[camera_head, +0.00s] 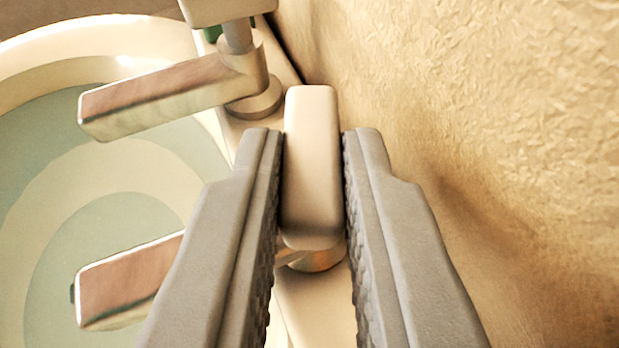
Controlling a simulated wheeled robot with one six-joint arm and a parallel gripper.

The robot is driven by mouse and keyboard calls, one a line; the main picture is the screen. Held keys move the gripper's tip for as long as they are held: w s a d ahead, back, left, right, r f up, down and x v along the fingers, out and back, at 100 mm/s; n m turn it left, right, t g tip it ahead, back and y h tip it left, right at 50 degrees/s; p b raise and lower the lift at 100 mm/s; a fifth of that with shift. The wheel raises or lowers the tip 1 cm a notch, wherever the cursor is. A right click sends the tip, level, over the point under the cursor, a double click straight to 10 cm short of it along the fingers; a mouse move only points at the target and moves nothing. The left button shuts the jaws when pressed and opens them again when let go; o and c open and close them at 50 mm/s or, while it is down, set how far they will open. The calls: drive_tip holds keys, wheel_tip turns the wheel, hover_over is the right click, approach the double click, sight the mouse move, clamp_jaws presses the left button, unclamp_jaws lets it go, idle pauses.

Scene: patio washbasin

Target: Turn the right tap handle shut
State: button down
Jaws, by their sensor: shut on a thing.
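The right tap handle (311,190) is a pale, rounded bar on top of the near tap. It lies between the two grey fingers of my gripper (313,190), which are shut on it from left and right. The bar points away from me, roughly in line with the fingers. The near tap's spout (128,285) reaches left over the basin, and my left finger hides its middle part. The tap's base is mostly hidden below the handle and fingers.
The other tap (170,95) stands farther off, its spout over the basin (60,58), with its own pale handle (225,8) cut by the top edge. A small green thing (212,33) shows behind it. A rough tan wall (480,120) rises close on the right.

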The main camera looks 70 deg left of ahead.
drive_tip(key=shift+r+m+t, duration=0.15)
drive_tip(key=shift+m+t, duration=0.15)
drive_tip(key=shift+t, duration=0.1)
drive_tip(key=m+t+h, duration=0.2)
drive_tip(key=t, duration=0.1)
drive_tip(key=shift+s+a+m, duration=0.1)
drive_tip(key=shift+s+m, duration=0.2)
drive_tip(key=shift+m, duration=0.1)
drive_tip(key=m+t+h, duration=0.2)
drive_tip(key=m, duration=0.1)
drive_tip(key=m+t+h, duration=0.1)
drive_tip(key=h, duration=0.1)
drive_tip(key=shift+s+a+m, duration=0.3)
drive_tip(key=shift+a, duration=0.05)
drive_tip(key=m+h, duration=0.1)
drive_tip(key=m+t+h, duration=0.1)
drive_tip(key=h, duration=0.1)
drive_tip(key=shift+s+a+m, duration=0.1)
drive_tip(key=shift+a+m, duration=0.15)
drive_tip(key=shift+m, duration=0.05)
drive_tip(key=shift+m+h, duration=0.8)
drive_tip(key=shift+h, duration=0.2)
drive_tip(key=shift+a+f+m+t+h, duration=0.15)
drive_tip(key=shift+f+m+t+h, duration=0.15)
drive_tip(key=shift+m+h, duration=0.55)
drive_tip(key=shift+s+a+r+m+h, duration=0.1)
drive_tip(key=shift+m+h, duration=0.45)
drive_tip(key=shift+h, duration=0.2)
